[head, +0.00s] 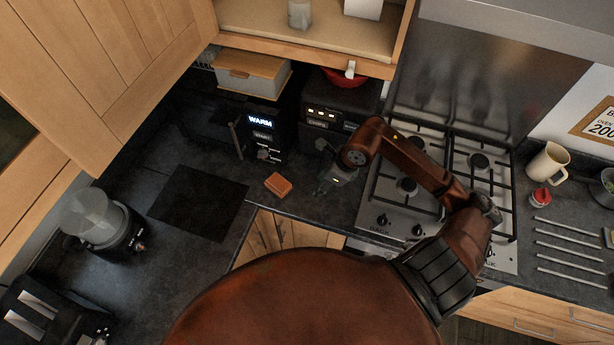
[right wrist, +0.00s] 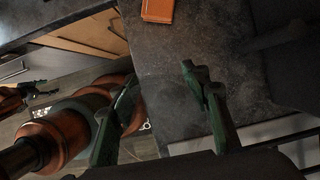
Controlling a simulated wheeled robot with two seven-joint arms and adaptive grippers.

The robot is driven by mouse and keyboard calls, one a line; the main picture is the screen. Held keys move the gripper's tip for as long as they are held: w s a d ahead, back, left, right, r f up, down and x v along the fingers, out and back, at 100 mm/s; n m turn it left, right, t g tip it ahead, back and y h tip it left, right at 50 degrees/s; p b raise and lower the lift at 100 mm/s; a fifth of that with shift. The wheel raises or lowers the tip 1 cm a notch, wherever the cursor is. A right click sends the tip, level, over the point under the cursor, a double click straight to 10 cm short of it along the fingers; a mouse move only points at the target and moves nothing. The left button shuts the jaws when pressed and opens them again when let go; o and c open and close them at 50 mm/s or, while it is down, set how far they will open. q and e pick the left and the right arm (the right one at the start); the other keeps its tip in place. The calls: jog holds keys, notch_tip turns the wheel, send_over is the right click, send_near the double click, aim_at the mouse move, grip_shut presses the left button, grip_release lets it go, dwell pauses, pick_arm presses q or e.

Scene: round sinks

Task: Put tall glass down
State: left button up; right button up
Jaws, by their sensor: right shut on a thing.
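My right gripper (head: 327,182) reaches over the dark counter (head: 330,205), left of the gas hob. In the right wrist view its two green fingers (right wrist: 160,80) stand apart, shut on a clear thing, taken as the tall glass (right wrist: 163,98). The glass is barely visible against the dark counter, so its outline, its tilt and any contact with the counter cannot be told. My left gripper does not show in the head view.
An orange-brown block (head: 278,185) lies on the counter left of my right gripper. The gas hob (head: 408,205) is at right, a black coffee machine (head: 262,135) behind. A blender-like appliance (head: 98,222) stands at left. A clear container (head: 299,14) is on the shelf.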

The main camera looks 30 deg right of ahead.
jog(key=w+f, duration=0.2)
jog(key=w, duration=0.1)
jog(key=w+d+f+p, duration=0.1)
jog(key=w+f, duration=0.2)
jog(key=w+d+f+p, duration=0.1)
jog(key=w+f, duration=0.2)
jog(key=w, duration=0.1)
jog(key=shift+w, duration=0.1)
notch_tip(320, 180, down, 3)
jog(key=shift+w+r+p, duration=0.1)
jog(key=shift+w+p, duration=0.05)
jog(key=shift+p, duration=0.8)
jog(key=shift+f, duration=0.35)
jog(key=shift+f, duration=0.15)
jog(key=o, duration=1.4)
